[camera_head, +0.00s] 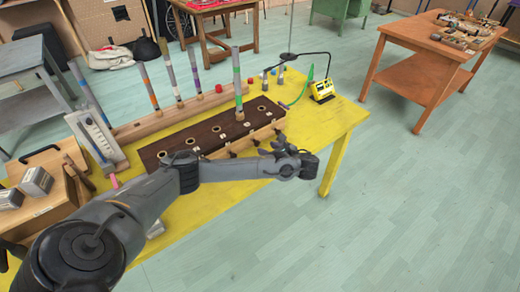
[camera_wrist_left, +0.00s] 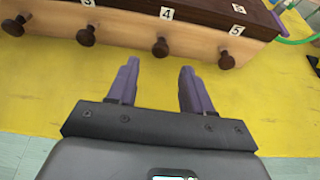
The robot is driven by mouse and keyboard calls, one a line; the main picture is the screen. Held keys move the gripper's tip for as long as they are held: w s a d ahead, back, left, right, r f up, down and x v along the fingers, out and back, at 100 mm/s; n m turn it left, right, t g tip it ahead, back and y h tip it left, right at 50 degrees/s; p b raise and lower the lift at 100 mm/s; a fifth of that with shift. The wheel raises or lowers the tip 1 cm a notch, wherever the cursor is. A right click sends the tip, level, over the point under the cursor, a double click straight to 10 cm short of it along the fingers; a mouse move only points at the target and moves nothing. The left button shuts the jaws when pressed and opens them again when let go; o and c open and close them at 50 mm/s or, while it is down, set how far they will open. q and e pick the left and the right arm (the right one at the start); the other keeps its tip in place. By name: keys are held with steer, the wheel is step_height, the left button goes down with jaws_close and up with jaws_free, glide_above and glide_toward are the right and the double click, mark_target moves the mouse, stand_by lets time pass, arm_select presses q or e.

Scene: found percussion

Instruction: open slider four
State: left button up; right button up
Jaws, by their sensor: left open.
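The dark brown box (camera_head: 205,136) has round holes in its top and a light wood front with a row of dark knobs. In the left wrist view, number labels 3, 4 and 5 show along its top edge. The knob below label 4 (camera_wrist_left: 160,46) is a round dark peg on the front face. Slider four itself is hidden inside the box. My left gripper (camera_wrist_left: 156,68) is open and empty in front of the box. Its fingertips point at the knob below label 4, which lies just beyond the gap between them, apart from both.
Neighbouring knobs (camera_wrist_left: 86,36) and (camera_wrist_left: 228,61) flank it. A striped tube (camera_head: 238,85) stands upright in a box hole. More tubes stand in a wooden rack (camera_head: 195,107) behind. The yellow table (camera_head: 333,113) is clear in front.

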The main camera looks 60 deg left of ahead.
mark_target(258, 144)
arm_select(q)
steer(key=shift+b+x, duration=0.7)
steer(key=shift+x, duration=2.45)
jaws_close()
